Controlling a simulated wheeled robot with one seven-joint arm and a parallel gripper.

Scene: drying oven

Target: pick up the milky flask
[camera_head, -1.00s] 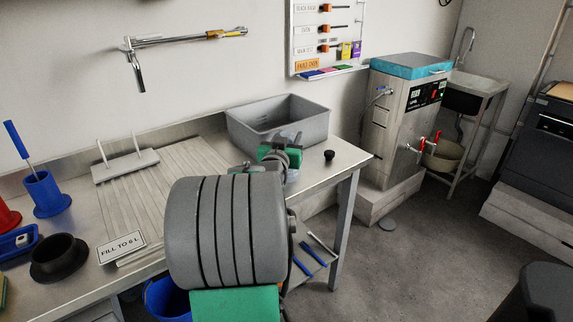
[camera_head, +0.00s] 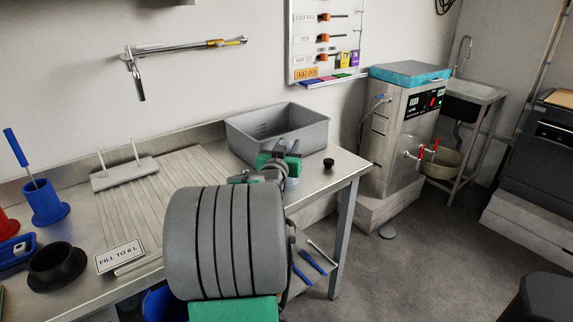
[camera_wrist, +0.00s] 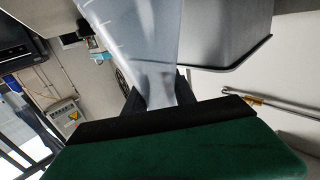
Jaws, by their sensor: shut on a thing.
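My gripper (camera_wrist: 158,95) is shut on the neck of the milky flask (camera_wrist: 140,30), a pale, translucent grey body that widens away from the fingers in the wrist view. In the head view my gripper (camera_head: 285,150) is at the front right of the grey basin, over the right part of the bench. A small pale bluish part of the flask (camera_head: 292,184) shows just below it. My own arm and wrist hide most of the flask there. I cannot tell whether it touches the bench.
The grey basin (camera_head: 262,136) stands close behind my gripper. A black stopper (camera_head: 328,163) lies to its right near the bench edge. A rack with two upright pegs (camera_head: 124,174) and a "FILL TO 6 L" sign (camera_head: 120,257) are to the left. A steel water unit (camera_head: 392,150) stands beyond.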

